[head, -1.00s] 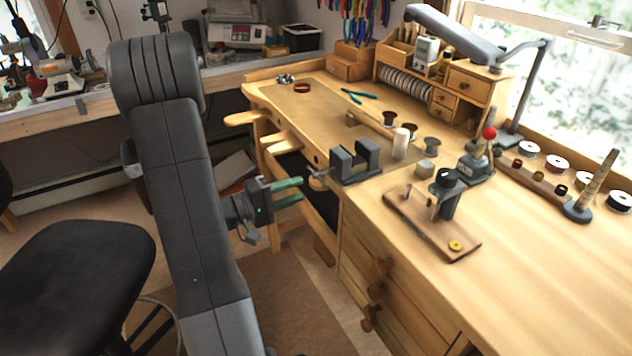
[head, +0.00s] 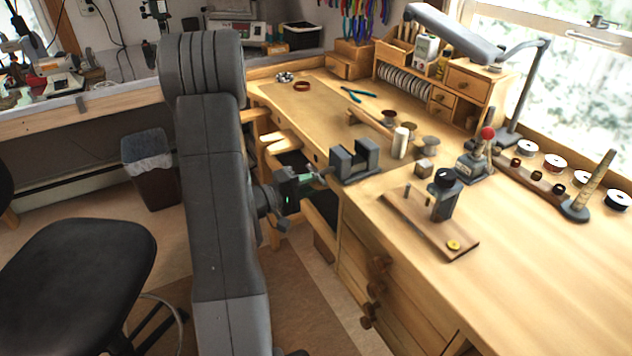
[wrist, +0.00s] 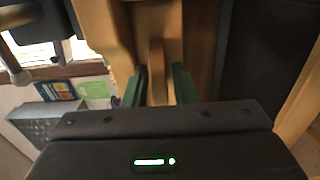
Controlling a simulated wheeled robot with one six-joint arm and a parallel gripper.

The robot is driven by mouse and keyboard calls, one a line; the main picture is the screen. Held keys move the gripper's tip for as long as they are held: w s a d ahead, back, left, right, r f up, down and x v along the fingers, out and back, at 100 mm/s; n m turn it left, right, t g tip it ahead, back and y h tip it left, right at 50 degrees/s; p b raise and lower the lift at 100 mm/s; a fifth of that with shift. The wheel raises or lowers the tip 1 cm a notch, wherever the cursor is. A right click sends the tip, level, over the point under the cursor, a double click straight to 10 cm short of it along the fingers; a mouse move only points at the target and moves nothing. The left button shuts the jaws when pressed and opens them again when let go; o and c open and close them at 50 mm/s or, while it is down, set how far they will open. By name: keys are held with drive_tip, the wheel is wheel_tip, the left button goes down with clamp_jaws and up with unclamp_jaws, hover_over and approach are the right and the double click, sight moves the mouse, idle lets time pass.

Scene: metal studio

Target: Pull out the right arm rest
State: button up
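The wooden workbench (head: 320,105) has two pale wooden arm rests on its near left side. The right arm rest (head: 284,141) sticks out just above my gripper (head: 314,183), partly hidden by my arm. The other arm rest (head: 257,113) is farther back and also partly hidden. In the wrist view my gripper (wrist: 160,78) has its green fingers apart, one on each side of an upright wooden piece (wrist: 156,58). A gap shows on the right side; contact on the left cannot be told. Whether this piece is the right arm rest cannot be told.
A grey vise (head: 355,160) stands at the bench edge close right of my gripper. Drawers with wooden knobs (head: 379,264) lie below the benchtop. A black stool (head: 75,262) and a bin (head: 150,180) stand at the left. Brown floor lies in front.

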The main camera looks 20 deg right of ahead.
clamp_jaws()
